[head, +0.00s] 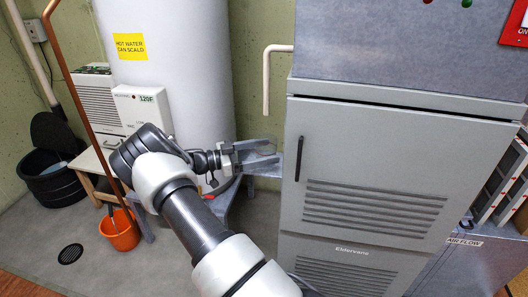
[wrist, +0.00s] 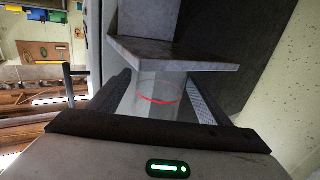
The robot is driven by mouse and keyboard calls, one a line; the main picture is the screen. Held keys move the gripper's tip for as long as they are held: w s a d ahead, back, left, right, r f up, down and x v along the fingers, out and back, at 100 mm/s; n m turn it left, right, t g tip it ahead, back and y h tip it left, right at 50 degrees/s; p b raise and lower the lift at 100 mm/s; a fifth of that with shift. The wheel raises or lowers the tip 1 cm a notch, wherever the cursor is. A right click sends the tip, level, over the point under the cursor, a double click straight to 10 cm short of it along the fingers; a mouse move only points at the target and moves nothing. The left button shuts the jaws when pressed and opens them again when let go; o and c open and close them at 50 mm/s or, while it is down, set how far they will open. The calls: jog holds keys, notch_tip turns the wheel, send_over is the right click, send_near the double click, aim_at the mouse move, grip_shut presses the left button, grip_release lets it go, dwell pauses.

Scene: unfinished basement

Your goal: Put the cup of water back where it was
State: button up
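The clear cup (wrist: 158,88) has a red ring around it and stands out between the two fingers in the wrist view. My gripper (wrist: 160,92) has a finger along each side of the cup and appears shut on it. In the head view my gripper (head: 262,156) is left of the grey cabinet, beside a small grey ledge (head: 268,171); the see-through cup is hard to make out there. In the wrist view a grey slab (wrist: 175,52) lies just beyond the cup and overlaps its far end. I cannot tell whether they touch. The water level is unclear.
The grey cabinet (head: 400,135) with a black handle stands close right of my gripper. A white water tank (head: 180,60) stands behind my arm. An orange bucket (head: 120,230) and a black tub (head: 52,185) are on the floor at left. A beige pipe (head: 267,80) hangs above my gripper.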

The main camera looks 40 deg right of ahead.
jog(key=shift+r, duration=0.2)
jog(key=p+v, duration=0.1)
jog(key=v, duration=1.1)
jog(key=s+a+r+n+t+y, duration=0.3)
jog(key=s+a+r+n+y, duration=0.3)
jog(key=s+r+n+y, duration=0.45)
jog(key=s+a+r+n+t+y, duration=0.3)
jog(key=s+a+r+n+t, duration=0.1)
jog(key=s+a, duration=0.3)
jog(key=s+a+r+n+t+y, duration=0.3)
jog(key=s+a+n, duration=0.4)
jog(key=s, duration=0.4)
jog(key=shift+s+a+r+t, duration=0.2)
jog(key=shift+s+r+t, duration=0.05)
jog(key=shift+r+t, duration=0.4)
jog(key=shift+y, duration=0.25)
